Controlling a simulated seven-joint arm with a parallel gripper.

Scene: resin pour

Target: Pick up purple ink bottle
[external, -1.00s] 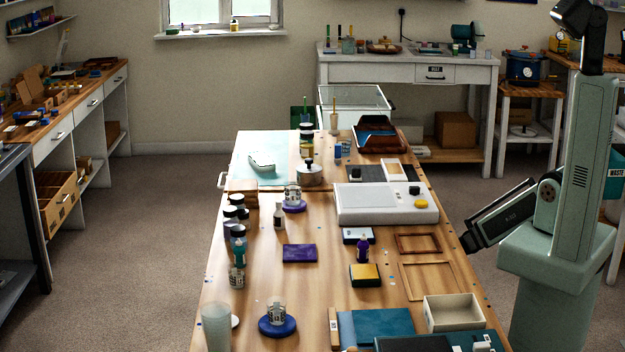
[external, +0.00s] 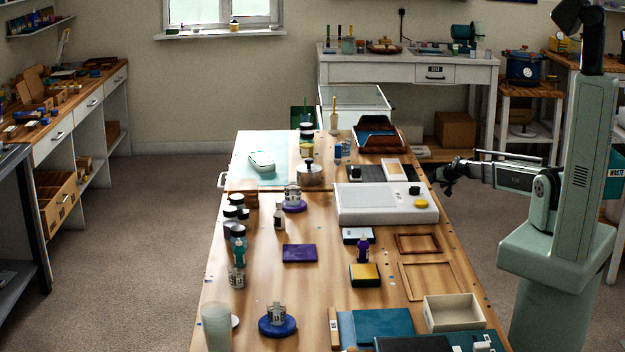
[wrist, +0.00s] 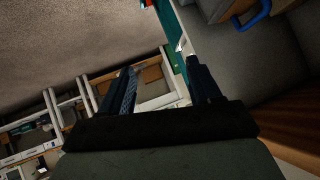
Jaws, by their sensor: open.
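The purple ink bottle (external: 362,249) stands upright on the wooden worktable, right of the middle, just behind a yellow-topped stamp pad. It is small, with a dark purple body and a narrow top. My gripper (external: 443,181) is beyond the table's right edge, raised off to the right of the bottle and well apart from it. In the wrist view my gripper (wrist: 163,78) shows two dark fingers spread apart with nothing between them. The bottle does not show in the wrist view.
Near the bottle are a yellow-topped pad (external: 364,275), a purple pad (external: 299,253), a white machine (external: 385,213) and wooden frames (external: 428,281). Dark-lidded jars (external: 238,235) line the left side. The table centre in front has some bare wood.

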